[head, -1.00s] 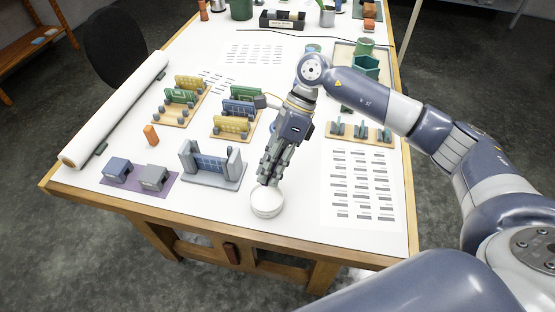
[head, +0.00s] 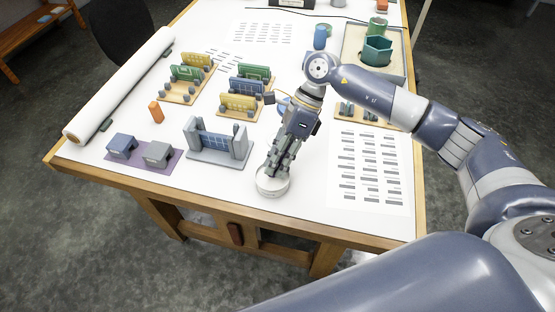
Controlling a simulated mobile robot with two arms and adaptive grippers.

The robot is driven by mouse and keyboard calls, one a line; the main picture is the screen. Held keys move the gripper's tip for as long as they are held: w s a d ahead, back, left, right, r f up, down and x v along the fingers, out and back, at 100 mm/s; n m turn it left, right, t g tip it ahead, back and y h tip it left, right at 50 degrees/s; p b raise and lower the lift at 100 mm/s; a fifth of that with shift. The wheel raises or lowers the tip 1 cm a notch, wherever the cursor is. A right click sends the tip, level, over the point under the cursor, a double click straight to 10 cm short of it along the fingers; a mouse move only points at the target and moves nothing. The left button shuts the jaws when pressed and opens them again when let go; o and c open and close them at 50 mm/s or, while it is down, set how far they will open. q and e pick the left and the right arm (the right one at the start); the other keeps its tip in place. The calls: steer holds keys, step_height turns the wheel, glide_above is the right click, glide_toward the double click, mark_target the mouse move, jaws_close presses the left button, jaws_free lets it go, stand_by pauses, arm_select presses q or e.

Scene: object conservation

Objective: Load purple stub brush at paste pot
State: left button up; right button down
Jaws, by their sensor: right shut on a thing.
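The white round paste pot (head: 272,187) stands near the front edge of the table. My right gripper (head: 275,168) points down at the pot's top, with its fingers in front of the rim. It is shut on a slim thing that I take to be the purple stub brush. The brush is hidden by the fingers, and no purple of it shows. I cannot tell whether its tip touches the paste. My left gripper is out of view.
A grey model building (head: 218,143) and a purple mat (head: 157,163) with two small blocks lie to the left. A printed sheet (head: 368,170) lies right of the pot.

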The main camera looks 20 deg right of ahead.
stand_by(0.3)
steer(key=shift+f+b, duration=0.5)
stand_by(0.4)
steer(key=shift+s+f+b, duration=0.2)
steer(key=shift+f+b, duration=0.15)
steer(key=shift+b, duration=0.45)
stand_by(2.8)
steer(key=shift+r, duration=0.1)
steer(key=shift+w+r+p, duration=0.2)
steer(key=shift+r+p, duration=0.4)
steer(key=shift+r, duration=0.65)
steer(key=shift+r+p, duration=0.9)
steer(key=shift+r, duration=1.55)
